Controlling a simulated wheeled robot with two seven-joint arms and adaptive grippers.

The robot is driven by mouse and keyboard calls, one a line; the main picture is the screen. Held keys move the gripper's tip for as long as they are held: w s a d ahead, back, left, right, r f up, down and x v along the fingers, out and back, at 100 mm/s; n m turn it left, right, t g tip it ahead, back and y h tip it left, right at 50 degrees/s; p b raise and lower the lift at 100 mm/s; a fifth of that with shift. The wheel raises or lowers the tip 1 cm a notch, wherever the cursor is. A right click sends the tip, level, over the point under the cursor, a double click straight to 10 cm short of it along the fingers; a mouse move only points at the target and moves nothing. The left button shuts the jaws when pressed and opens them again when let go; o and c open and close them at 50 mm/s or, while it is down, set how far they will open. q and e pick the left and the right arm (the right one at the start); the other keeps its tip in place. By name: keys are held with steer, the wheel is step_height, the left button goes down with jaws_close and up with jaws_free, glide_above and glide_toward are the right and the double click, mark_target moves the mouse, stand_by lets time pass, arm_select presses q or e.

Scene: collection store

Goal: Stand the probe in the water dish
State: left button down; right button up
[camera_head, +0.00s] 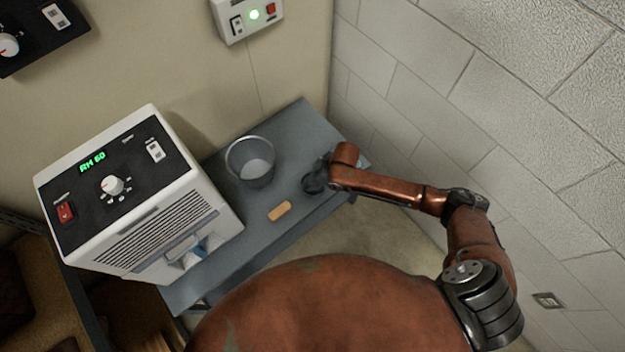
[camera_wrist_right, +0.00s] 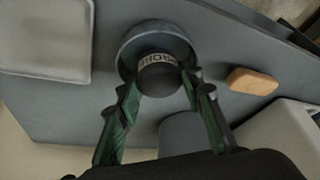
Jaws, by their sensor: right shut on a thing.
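The probe (camera_wrist_right: 158,78), a dark cylinder with a pale lettered band, sits between the fingers of my right gripper (camera_wrist_right: 158,88) in the right wrist view. The gripper is shut on it. A round grey dish (camera_wrist_right: 140,40) lies directly beyond the probe, and the probe overlaps its near part. I cannot tell whether the probe touches the dish floor. My left gripper is not in view.
On the grey table (camera_head: 285,135) stand a grey bucket (camera_head: 240,155), a tan block (camera_head: 279,211) and a white machine with a dial and display (camera_head: 130,200). A pale tray (camera_wrist_right: 45,75) shows in the wrist view. A block wall (camera_head: 470,110) bounds the right side.

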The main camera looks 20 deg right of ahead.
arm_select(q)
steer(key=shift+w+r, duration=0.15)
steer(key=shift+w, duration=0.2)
arm_select(e)
steer(key=shift+f, duration=0.35)
steer(key=shift+f, duration=0.3)
steer(key=o, duration=1.2)
steer(key=shift+c, duration=0.2)
